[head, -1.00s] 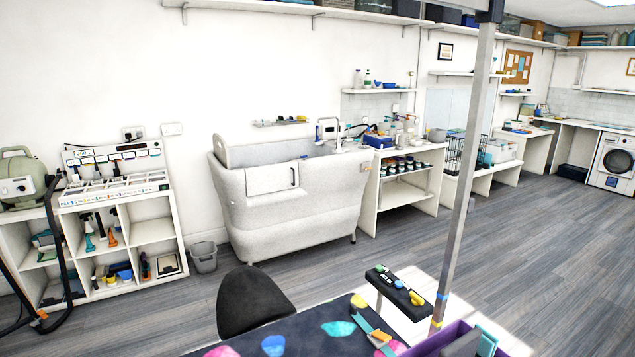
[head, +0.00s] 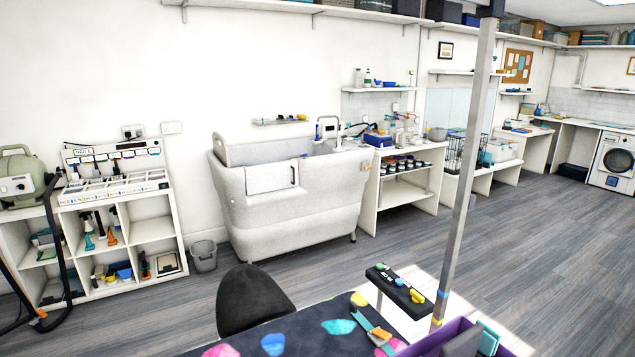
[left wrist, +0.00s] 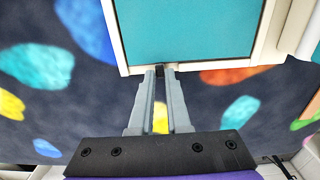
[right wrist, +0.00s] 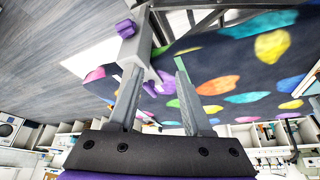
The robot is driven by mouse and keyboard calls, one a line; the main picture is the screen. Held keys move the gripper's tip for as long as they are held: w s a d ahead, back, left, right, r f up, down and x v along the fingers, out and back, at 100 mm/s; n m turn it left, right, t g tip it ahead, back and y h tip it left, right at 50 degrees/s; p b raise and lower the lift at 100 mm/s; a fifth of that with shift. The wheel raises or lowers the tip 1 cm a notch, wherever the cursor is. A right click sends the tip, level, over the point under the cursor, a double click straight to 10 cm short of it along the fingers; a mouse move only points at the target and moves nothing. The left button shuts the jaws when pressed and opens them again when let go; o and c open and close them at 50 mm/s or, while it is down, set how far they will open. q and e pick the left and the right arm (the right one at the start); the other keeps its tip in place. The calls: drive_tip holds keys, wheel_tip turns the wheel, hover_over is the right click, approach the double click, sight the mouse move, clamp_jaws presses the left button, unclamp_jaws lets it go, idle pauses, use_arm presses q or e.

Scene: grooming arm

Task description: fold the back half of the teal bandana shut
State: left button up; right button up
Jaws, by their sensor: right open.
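In the left wrist view a flat teal panel (left wrist: 188,30), which looks like the bandana cloth, lies inside a cream frame (left wrist: 268,40) on the dark patterned table top. A small dark tab sits at the frame's near edge. My left gripper (left wrist: 160,72) has its fingertips close together on either side of this tab and appears shut on it. My right gripper (right wrist: 162,60) is open with nothing seen between its fingers, beside a grey post. The head view shows neither gripper nor the bandana.
The patterned table top (head: 300,345) shows at the bottom of the head view. A grey post (head: 463,180) rises at its right, near a black tool shelf (head: 398,292) and a purple box (head: 425,347). A dark chair (head: 250,300) stands behind the table.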

use_arm(q)
drive_tip(key=shift+s+d+r+t+y+p, duration=0.15)
drive_tip(key=shift+r+t+y+p, duration=0.3)
drive_tip(key=shift+r, duration=0.55)
use_arm(e)
drive_tip(key=shift+w+r, duration=0.15)
drive_tip(key=shift+r, duration=0.55)
use_arm(q)
drive_tip(key=o, duration=0.6)
drive_tip(key=shift+o, duration=0.2)
drive_tip(key=shift+r, duration=0.1)
use_arm(e)
drive_tip(key=shift+r, duration=0.1)
use_arm(q)
wheel_tip(320, 180, up, 9)
drive_tip(key=p, duration=0.5)
drive_tip(key=shift+s, duration=0.25)
use_arm(e)
wheel_tip(320, 180, up, 6)
drive_tip(key=w, duration=0.2)
drive_tip(key=shift+r, duration=0.2)
